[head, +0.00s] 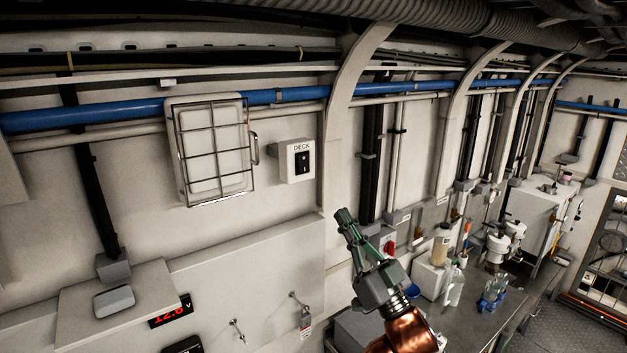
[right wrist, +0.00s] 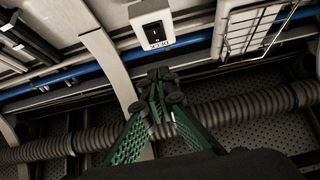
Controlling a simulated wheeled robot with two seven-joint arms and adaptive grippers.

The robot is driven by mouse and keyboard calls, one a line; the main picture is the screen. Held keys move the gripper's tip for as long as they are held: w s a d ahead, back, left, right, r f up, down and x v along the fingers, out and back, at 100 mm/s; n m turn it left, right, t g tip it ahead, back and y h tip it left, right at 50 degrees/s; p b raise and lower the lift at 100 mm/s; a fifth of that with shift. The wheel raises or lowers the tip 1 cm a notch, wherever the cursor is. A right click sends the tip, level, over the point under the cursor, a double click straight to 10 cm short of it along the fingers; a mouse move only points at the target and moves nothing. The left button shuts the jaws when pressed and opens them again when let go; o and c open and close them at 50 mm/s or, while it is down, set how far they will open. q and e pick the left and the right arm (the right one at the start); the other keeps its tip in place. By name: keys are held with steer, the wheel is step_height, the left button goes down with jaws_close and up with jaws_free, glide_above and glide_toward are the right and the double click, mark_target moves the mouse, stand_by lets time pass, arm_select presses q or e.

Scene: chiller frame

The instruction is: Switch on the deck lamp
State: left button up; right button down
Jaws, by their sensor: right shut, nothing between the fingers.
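The deck lamp (head: 212,148) is a white rectangular fixture behind a wire cage on the wall, left of centre in the head view, and its cage shows in the right wrist view (right wrist: 245,30). The lamp looks unlit. To its right is a white switch box (head: 297,160) labelled DECK with a black rocker; the box also shows in the right wrist view (right wrist: 151,22). My right gripper (head: 345,216) is shut and empty, below and right of the switch box, apart from it. In the right wrist view its fingertips (right wrist: 160,75) point towards the box. My left gripper is not in view.
A curved frame rib (head: 340,110) stands just right of the switch box. Blue pipe (head: 290,95) runs along the wall above. A red rotary knob (head: 389,246) sits behind my right gripper. Bottles (head: 453,285) stand on the bench at right. A red digital display (head: 170,311) is lower left.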

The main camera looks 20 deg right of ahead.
mark_target(305, 170)
steer(key=p+x, duration=0.1)
steer(key=x, duration=0.3)
steer(key=f+p+x, duration=0.1)
steer(key=x, duration=0.3)
steer(key=w+p+x, duration=0.1)
steer(key=p+x, duration=0.1)
steer(key=x, duration=0.2)
steer(key=shift+w+a+f, duration=0.15)
steer(key=shift+f, duration=0.15)
steer(key=shift+w+a+f, duration=0.15)
steer(key=shift+w+a, duration=0.05)
steer(key=shift+w, duration=0.35)
steer(key=shift+w+a+f, duration=0.15)
steer(key=shift+w+f, duration=0.05)
steer(key=shift+w, duration=0.2)
